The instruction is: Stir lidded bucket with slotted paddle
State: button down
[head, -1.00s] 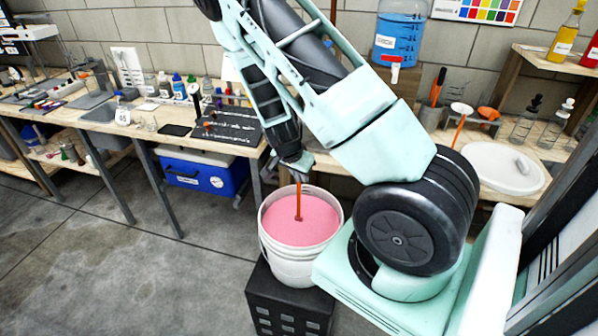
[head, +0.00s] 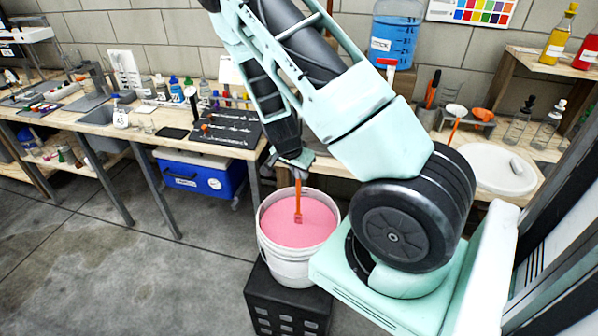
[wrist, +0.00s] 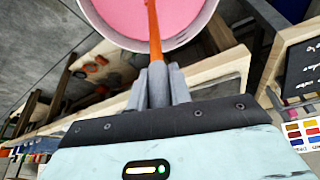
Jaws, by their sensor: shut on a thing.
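A white bucket (head: 287,268) filled with pink liquid stands on a black crate; its top is open, with no lid on it. My gripper (head: 293,166) is above the bucket, shut on the orange handle of the paddle (head: 298,200). The paddle hangs roughly upright, its lower end at the pink surface; any slots are hidden or too small to tell. In the wrist view the grey fingers of my gripper (wrist: 158,84) close around the orange paddle (wrist: 154,32), which reaches over the bucket (wrist: 108,38).
The black crate (head: 288,310) is under the bucket. A workbench (head: 230,148) with bottles and tools runs behind, with a blue cooler (head: 200,176) beneath it. A shelf with a water dispenser (head: 395,40) stands at the back right. The floor at the left is clear.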

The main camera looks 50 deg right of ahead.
jog(key=shift+r+p, duration=3.15)
jog(key=shift+r, duration=0.85)
notch_tip(320, 180, up, 5)
jog(key=p, duration=0.4)
